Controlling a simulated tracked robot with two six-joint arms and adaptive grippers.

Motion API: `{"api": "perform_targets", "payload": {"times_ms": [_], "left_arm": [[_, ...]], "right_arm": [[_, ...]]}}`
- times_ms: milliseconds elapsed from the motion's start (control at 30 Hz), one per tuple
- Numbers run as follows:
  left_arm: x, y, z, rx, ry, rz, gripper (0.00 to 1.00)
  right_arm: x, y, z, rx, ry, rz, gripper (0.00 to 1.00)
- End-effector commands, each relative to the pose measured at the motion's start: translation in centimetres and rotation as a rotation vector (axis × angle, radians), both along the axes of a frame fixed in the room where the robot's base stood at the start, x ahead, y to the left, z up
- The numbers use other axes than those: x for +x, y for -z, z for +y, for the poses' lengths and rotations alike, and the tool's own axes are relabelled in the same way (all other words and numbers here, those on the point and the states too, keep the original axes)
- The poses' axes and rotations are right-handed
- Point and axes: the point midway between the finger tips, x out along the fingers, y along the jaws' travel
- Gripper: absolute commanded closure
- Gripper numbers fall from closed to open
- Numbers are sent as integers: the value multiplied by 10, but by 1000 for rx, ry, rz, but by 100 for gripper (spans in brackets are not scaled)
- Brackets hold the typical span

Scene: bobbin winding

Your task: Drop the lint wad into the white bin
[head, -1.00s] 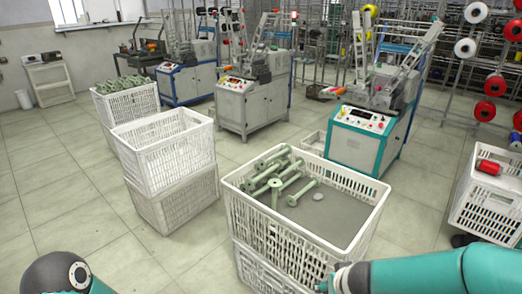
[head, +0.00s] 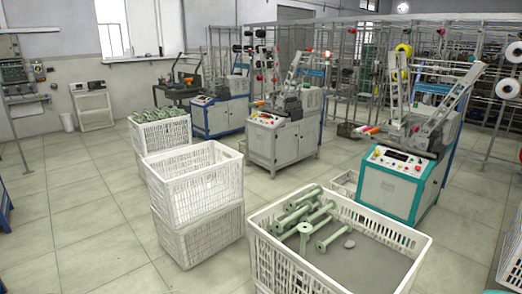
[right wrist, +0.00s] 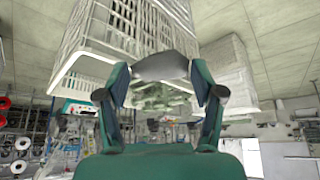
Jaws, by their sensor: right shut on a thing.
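In the right wrist view my right gripper (right wrist: 160,80) is shut on a smooth grey lump (right wrist: 160,66), which looks like the lint wad; the fingers press its two sides. In the head view this gripper is out of sight. My left gripper shows in neither current view.
The near white crate (head: 420,262) holds several green bobbins (head: 310,222). Stacked white crates (head: 195,222) and a bobbin-filled crate (head: 160,135) stand to its left. Winding machines (head: 400,180) line the right. Tiled floor (head: 75,200) is clear at the left, toward the bin.

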Motion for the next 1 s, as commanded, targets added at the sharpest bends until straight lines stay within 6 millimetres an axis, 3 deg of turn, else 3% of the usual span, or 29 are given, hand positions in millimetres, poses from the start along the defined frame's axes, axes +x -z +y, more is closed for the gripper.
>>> {"api": "perform_targets", "payload": {"times_ms": [800, 1000], "left_arm": [[0, 226, 0, 0, 0, 0, 33], [0, 272, 0, 0, 0, 0, 33]], "right_arm": [[-30, 253, -26, -4, -322, 15, 46], [-39, 303, -30, 1, -393, 9, 46]]}}
